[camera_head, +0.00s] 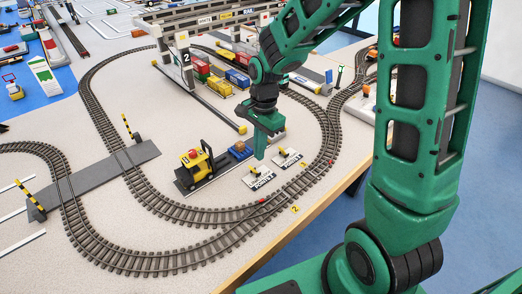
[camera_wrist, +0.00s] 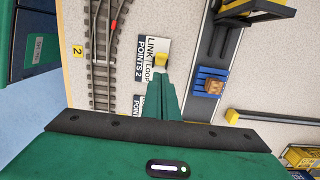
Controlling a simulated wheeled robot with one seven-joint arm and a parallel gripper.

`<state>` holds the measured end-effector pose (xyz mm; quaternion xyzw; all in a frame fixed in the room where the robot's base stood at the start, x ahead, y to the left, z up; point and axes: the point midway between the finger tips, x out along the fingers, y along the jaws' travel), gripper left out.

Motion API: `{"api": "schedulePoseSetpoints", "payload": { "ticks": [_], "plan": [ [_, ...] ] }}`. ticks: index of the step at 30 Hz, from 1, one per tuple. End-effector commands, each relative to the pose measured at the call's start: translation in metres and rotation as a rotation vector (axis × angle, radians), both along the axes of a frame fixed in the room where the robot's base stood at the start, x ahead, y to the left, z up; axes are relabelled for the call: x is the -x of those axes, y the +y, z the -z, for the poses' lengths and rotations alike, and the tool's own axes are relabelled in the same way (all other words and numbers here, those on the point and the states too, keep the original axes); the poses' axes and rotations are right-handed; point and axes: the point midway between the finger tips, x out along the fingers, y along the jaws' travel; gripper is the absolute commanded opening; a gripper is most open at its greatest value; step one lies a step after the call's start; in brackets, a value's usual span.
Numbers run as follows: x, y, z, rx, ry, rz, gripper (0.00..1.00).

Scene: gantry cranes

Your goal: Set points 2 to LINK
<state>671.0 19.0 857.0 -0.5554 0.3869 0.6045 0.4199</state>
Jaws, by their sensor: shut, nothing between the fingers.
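The points 2 panel (camera_head: 260,178) is a small white plate on the table. In the wrist view the points 2 panel (camera_wrist: 152,58) carries the words LINK, at the upper end, and LOOP, below it. My gripper (camera_head: 261,157) points down over the panel's far edge. In the wrist view my gripper (camera_wrist: 172,80) is shut and empty, its tips just below the knob in the picture. I cannot tell if they touch it.
A second points panel (camera_head: 287,158) lies right of the first, partly hidden in the wrist view. A yellow forklift (camera_head: 195,165) and a blue pallet (camera_head: 240,150) stand to the left. Curved track (camera_head: 325,150) runs on the right, with a yellow 2 marker (camera_head: 295,209).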

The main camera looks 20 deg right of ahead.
Motion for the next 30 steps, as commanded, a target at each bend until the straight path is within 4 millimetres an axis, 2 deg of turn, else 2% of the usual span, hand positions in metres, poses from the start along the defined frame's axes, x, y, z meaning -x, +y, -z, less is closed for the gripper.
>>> {"api": "schedulePoseSetpoints", "payload": {
  "ticks": [11,14,24,30],
  "plan": [
    [0.000,0.002,-0.006,-0.001,-0.002,-0.001,0.00],
    [-0.001,0.004,-0.017,-0.001,-0.005,-0.002,0.00],
    [0.001,0.015,-0.075,0.000,-0.003,0.002,0.00],
    [0.002,0.016,-0.093,0.000,0.000,0.008,0.00]
  ]
}}
